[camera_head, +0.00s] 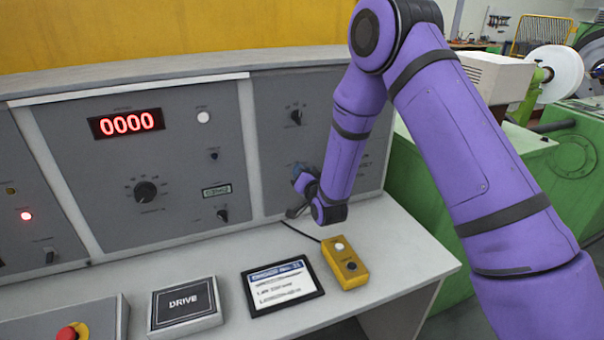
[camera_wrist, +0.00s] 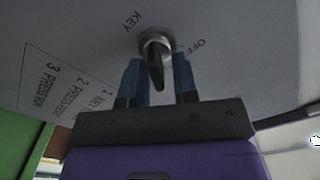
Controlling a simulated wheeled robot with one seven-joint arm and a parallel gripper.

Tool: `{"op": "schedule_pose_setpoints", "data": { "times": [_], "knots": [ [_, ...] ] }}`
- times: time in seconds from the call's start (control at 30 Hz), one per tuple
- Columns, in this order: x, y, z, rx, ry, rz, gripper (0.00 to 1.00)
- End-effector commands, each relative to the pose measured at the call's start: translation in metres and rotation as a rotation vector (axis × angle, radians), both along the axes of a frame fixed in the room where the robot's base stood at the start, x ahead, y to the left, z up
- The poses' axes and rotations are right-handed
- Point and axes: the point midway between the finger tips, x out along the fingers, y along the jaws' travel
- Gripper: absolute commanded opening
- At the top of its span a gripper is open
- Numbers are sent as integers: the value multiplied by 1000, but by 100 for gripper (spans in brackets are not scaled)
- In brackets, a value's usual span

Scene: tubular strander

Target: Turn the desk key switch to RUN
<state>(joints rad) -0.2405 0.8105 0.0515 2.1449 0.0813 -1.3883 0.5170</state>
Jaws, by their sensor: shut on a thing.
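The desk key switch (camera_wrist: 155,42) shows in the wrist view as a round metal collar on the grey panel, with a dark key (camera_wrist: 157,72) in it pointing down in the picture. "KEY" is printed to its left and "OFF" to its right; no RUN mark is readable beside the switch. My gripper (camera_wrist: 158,66) has its two blue fingers on either side of the key and is shut on it. In the head view, my gripper (camera_head: 304,182) is at the right grey panel, and the key is hidden behind it.
The desk holds a yellow box (camera_head: 345,262) with a cable, a framed card (camera_head: 282,286), a DRIVE block (camera_head: 184,302) and a red stop button (camera_head: 68,332). A knob (camera_head: 296,117) sits above my gripper. Printed steps (camera_wrist: 60,85) show in the wrist view.

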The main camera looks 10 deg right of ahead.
Motion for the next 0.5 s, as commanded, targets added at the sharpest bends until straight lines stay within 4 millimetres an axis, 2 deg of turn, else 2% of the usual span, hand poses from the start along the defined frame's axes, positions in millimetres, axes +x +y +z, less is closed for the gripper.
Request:
{"op": "schedule_pose_setpoints", "data": {
  "times": [0.2,0.5],
  "knots": [
    [0,-3,-2,128,27,-1,3],
    [0,-3,-3,215,45,0,3]
  ]
}}
